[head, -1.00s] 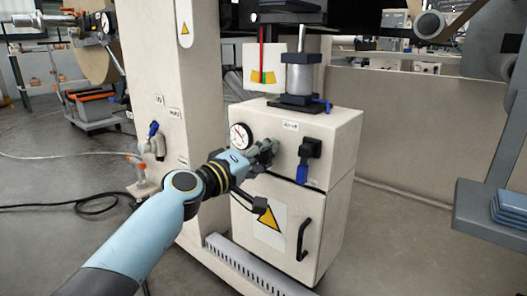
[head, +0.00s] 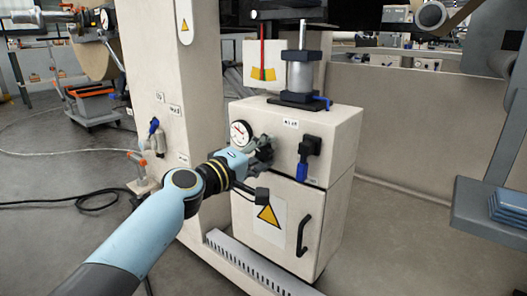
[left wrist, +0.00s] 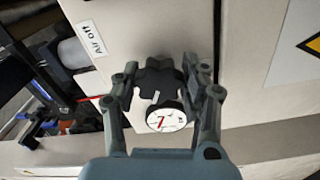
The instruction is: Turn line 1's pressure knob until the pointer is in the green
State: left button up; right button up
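The dark lobed pressure knob (left wrist: 156,78) sits on the front of a cream cabinet, between my left gripper's fingers in the left wrist view. My left gripper (left wrist: 159,72) appears closed against both sides of the knob. In the head view the gripper (head: 263,150) hides most of the knob. A round white pressure gauge (head: 240,134) is just left of the gripper. I cannot make out the pointer's exact reading or a green band. My right gripper is not in view.
A blue-handled valve (head: 304,165) is on the cabinet front (head: 335,150), right of the knob. A slotted grey duct (head: 255,268) lies on the floor in front.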

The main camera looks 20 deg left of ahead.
pick_arm(q)
jog(key=o, duration=0.4)
jog(key=v, duration=1.2)
